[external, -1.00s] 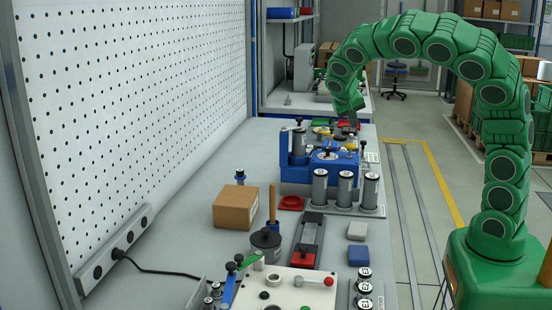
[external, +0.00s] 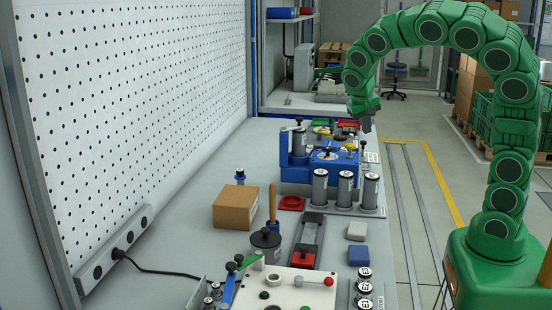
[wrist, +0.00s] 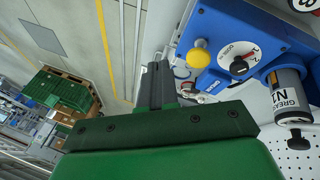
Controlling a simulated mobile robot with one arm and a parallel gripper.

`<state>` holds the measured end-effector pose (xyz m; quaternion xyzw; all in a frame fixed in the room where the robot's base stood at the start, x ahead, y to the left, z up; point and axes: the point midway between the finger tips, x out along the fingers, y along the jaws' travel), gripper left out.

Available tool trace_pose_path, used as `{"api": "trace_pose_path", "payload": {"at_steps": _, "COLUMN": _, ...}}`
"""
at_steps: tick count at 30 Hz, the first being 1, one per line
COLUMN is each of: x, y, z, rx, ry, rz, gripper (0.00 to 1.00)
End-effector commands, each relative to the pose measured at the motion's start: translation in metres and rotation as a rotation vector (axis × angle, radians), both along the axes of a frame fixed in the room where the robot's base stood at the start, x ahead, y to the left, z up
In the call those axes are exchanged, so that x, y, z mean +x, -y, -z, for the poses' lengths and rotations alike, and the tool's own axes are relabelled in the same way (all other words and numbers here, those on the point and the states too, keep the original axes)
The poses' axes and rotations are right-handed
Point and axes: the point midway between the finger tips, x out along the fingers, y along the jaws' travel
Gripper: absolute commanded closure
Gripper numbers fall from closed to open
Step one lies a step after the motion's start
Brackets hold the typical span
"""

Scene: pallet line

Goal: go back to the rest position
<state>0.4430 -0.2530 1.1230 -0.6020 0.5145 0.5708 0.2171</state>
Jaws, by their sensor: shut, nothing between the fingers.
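My gripper (external: 366,124) is at the end of my raised green arm, above the far right part of the workbench (external: 190,205). In the wrist view my gripper (wrist: 156,88) shows its two dark fingers close together, shut with nothing between them. It is clear of the blue fixture (external: 330,165) on the bench. In the wrist view the blue fixture (wrist: 225,30) lies to the right of the fingers, with a yellow knob and a dial on it.
Grey cylinders (external: 345,188) stand in front of the blue fixture. A cardboard box (external: 236,207) sits mid-bench. A white plate (external: 285,288) with small parts is at the near end. A perforated panel (external: 130,100) rises on the left. The floor right of the bench is open.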

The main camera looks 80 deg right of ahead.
Motion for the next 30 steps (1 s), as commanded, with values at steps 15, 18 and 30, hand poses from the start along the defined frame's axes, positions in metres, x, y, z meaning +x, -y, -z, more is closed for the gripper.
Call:
{"api": "trace_pose_path", "payload": {"at_steps": 15, "x": -0.096, "y": -0.170, "z": 0.024, "rx": 0.459, "ry": 0.020, "rz": -0.312, "gripper": 1.00}}
{"api": "trace_pose_path", "payload": {"at_steps": 18, "x": -0.113, "y": -0.198, "z": 0.027, "rx": 0.529, "ry": 0.017, "rz": -0.378, "gripper": 1.00}}
{"api": "trace_pose_path", "payload": {"at_steps": 30, "x": -0.166, "y": -0.274, "z": 0.034, "rx": 0.716, "ry": -0.001, "rz": -0.585, "gripper": 1.00}}
